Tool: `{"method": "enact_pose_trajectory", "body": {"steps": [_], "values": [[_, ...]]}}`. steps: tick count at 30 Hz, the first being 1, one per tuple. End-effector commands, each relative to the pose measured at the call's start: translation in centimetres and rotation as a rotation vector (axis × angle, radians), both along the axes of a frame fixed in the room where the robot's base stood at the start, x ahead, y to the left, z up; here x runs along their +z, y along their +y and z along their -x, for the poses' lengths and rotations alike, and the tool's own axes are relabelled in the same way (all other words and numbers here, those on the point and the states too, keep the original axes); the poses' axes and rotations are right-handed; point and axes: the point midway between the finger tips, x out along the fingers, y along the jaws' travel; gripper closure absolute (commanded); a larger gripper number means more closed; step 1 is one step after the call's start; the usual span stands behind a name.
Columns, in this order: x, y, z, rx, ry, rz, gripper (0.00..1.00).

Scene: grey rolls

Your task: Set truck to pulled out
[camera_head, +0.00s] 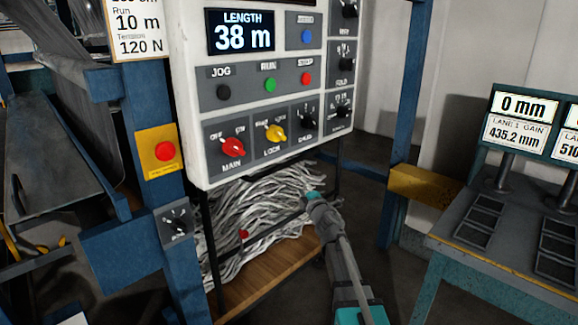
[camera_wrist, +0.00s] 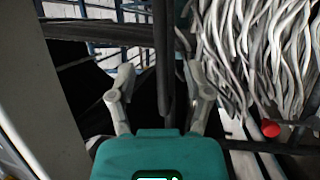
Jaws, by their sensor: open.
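What looks like the truck is a dark-framed carrier with a wooden deck (camera_head: 275,275), below the control panel. It bears a heap of grey-white strands (camera_head: 285,200). A red ball knob (camera_head: 243,234) shows in front of the heap, and also in the wrist view (camera_wrist: 270,128), right of the fingers. My gripper (camera_head: 313,196) is in front of the heap's right side, below the panel. In the wrist view my gripper (camera_wrist: 162,82) is open and holds nothing. A dark upright bar (camera_wrist: 164,60) shows between its fingers; whether they touch it I cannot tell.
The white control panel (camera_head: 188,100) with knobs and buttons hangs above my gripper. A blue post (camera_head: 185,275) with a red stop button (camera_head: 165,151) stands left. A yellow block (camera_head: 425,185) and a teal console (camera_head: 455,245) are right. Floor between carrier and console looks clear.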

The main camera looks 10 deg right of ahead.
Motion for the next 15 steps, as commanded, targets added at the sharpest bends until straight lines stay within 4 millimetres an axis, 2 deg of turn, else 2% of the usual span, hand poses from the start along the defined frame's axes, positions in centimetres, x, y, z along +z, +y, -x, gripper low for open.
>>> {"method": "enact_pose_trajectory", "body": {"steps": [8, 15], "values": [[0.3, 0.3, -1.4, -0.001, 0.000, 0.000, 0.35], [0.9, 1.0, -4.3, 0.001, 0.000, -0.001, 0.35]]}}
